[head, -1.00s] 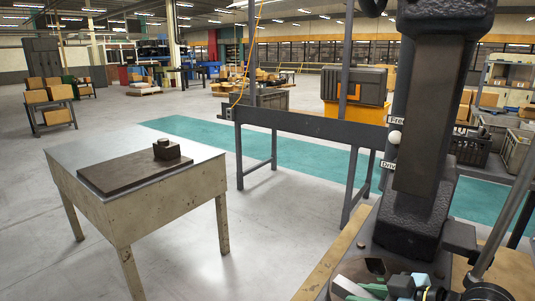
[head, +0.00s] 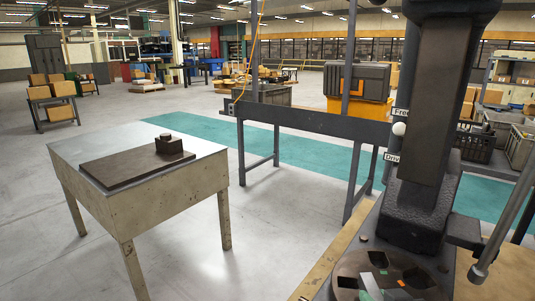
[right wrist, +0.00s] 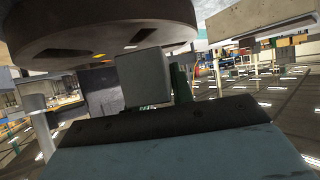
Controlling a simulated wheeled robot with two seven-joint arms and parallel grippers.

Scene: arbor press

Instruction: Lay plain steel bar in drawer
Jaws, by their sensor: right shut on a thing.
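In the right wrist view, my right gripper (right wrist: 150,105) shows as a dark jaw edge on a blue-grey body. A plain grey block (right wrist: 145,78), which looks like the end of the steel bar, stands in front of it, so I take the jaws as shut on the bar. The slotted round press plate (right wrist: 95,25) is close by; touching or apart, I cannot tell. In the head view only small silver and green bits show at the slotted plate (head: 348,269), by the bottom edge. My left gripper is not in view. I see no drawer.
The black press column (head: 428,120) rises at the right, with a lever (head: 507,225) beside it. A pale metal table (head: 130,215) at left bears a dark slab (head: 125,172) with a small block. Floor between table and press is clear.

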